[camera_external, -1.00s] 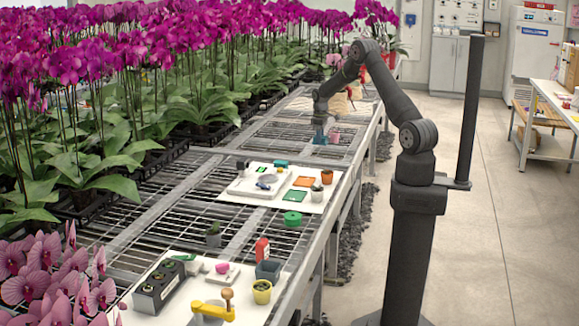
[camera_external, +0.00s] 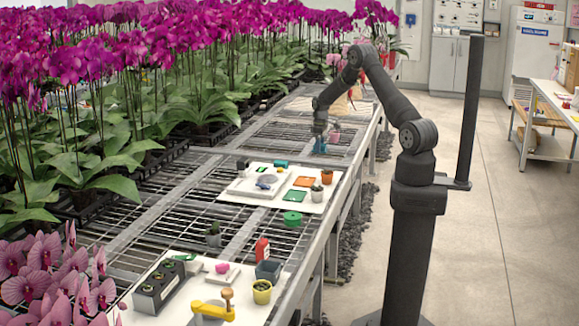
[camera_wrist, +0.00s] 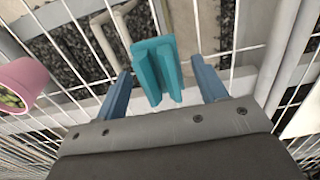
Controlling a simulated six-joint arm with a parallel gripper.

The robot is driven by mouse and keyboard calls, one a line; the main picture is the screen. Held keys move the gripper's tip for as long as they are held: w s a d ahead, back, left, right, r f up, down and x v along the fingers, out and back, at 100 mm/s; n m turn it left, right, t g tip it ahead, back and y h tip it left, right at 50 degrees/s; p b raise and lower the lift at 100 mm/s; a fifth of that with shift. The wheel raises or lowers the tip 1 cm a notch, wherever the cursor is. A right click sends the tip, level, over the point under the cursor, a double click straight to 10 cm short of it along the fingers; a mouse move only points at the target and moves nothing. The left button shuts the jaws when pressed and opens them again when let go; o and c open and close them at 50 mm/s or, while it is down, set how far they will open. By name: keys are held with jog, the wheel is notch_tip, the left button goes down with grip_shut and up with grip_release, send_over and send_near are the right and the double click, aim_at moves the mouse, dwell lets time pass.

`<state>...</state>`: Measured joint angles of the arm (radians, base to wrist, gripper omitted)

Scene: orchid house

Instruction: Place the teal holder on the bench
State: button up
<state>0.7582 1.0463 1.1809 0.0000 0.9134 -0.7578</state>
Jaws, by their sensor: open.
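The teal holder (camera_wrist: 155,68) is a small grooved block at the mesh bench top (camera_wrist: 225,72). In the wrist view it sits between the two blue fingers of my gripper (camera_wrist: 161,68), with a gap on each side. My gripper is open and not clamped on it. In the external view my gripper (camera_external: 320,140) is low over the far part of the bench (camera_external: 235,190), with the teal holder (camera_external: 319,149) showing small beneath it. Its contact with the mesh is not clear in either view.
A pink pot (camera_wrist: 22,84) stands to the left in the wrist view. In the external view, a white board (camera_external: 232,197) with trays and small pots lies nearer the camera. Orchids (camera_external: 110,120) line the left side.

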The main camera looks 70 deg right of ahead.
jog(key=shift+r, duration=0.15)
notch_tip(320, 180, up, 12)
dwell(0.4)
jog(key=shift+f, duration=4.1)
